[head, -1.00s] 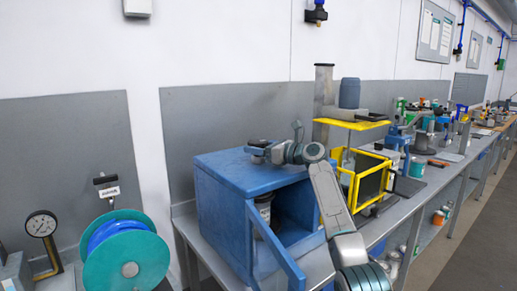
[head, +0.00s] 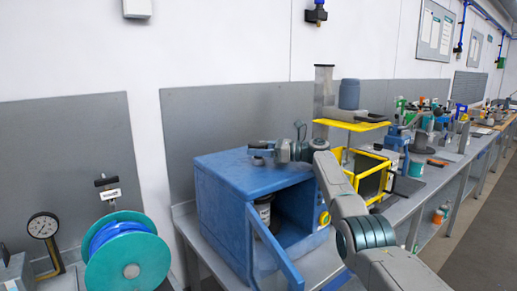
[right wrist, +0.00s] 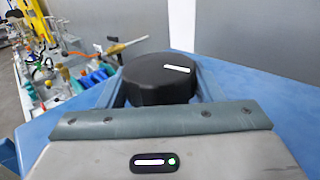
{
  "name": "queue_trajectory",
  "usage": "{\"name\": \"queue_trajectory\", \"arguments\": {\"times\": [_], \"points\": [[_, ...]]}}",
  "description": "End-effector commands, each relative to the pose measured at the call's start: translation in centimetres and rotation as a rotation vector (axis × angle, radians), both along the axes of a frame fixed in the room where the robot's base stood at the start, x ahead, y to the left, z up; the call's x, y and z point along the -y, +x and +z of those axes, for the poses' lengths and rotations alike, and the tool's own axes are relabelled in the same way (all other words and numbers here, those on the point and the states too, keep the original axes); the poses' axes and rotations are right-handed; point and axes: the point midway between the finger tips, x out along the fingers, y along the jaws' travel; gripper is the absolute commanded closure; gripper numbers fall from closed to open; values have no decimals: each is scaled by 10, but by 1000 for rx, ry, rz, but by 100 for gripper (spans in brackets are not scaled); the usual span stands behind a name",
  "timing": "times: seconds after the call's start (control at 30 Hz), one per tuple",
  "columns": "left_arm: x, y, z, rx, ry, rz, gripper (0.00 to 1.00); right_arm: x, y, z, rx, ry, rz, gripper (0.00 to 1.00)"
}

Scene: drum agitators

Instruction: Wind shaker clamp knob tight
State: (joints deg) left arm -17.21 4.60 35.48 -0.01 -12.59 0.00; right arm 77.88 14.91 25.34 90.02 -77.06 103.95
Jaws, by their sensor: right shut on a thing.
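The shaker is a blue box (head: 222,205) on the bench, with its front open and a can (head: 263,208) inside. Its clamp knob (right wrist: 158,80) is a round black knob with a white mark near its upper right edge in the right wrist view. In the head view the knob (head: 257,160) shows only small, on top of the box under my gripper. My right gripper (head: 261,153) is shut on the knob, with a finger on each side of it in the right wrist view (right wrist: 162,90). My left gripper is not in view.
A blue door (head: 275,250) hangs open at the box's front. A yellow-framed machine (head: 370,175) stands close on the right, behind my right arm. A teal reel (head: 128,262) and a gauge (head: 43,226) stand at the left. The bench runs on to the right, crowded with equipment.

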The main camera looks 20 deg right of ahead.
Motion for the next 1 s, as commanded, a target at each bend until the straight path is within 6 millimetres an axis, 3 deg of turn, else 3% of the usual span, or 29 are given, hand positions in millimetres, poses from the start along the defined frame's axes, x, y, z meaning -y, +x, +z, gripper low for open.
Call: {"name": "queue_trajectory", "arguments": {"times": [0.87,0.9,1.0], "points": [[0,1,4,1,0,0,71,1,0,0,0,-1,42,63],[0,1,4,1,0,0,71,1,0,0,0,-1,42,33],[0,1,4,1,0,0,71,0,0,0,0,-1,42,19]]}}
